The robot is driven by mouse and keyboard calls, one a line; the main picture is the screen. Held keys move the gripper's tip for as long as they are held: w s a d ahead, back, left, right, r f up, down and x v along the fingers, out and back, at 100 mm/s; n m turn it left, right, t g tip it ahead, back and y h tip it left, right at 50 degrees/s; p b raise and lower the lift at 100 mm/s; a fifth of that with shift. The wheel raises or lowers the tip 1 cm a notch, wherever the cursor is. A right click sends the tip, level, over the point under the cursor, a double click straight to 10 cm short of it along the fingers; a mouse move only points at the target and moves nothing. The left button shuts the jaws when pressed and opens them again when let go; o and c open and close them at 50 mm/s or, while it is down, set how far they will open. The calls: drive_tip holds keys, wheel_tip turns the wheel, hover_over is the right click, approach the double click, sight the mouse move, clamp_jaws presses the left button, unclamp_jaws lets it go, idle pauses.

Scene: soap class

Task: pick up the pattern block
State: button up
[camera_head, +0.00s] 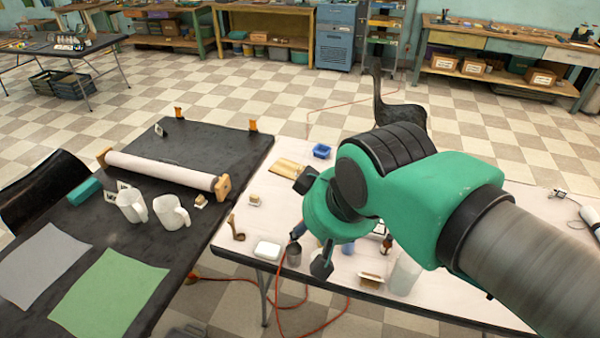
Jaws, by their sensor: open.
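Several small wooden pieces could be the pattern block, and I cannot tell which one it is. One small wooden block (371,280) lies near the front edge of the white table, below my arm. A smaller pale piece (255,200) lies on the white table left of my gripper. Another small block (201,202) is on the black table beside the white jugs. My gripper (310,224) is open above the white table, with its dark fingers apart. Nothing shows between them. My green wrist and arm hide part of the table behind.
The white table (235,228) also holds a white dish (267,250), a wooden stamp-like piece (236,230), a metal cup (294,254), a blue tray (322,151) and a clear container (404,275). The black table (130,240) holds a roller (160,169), two jugs (172,212) and coloured sheets.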

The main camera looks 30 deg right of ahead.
idle(0.3)
drive_tip(key=shift+o, duration=1.2)
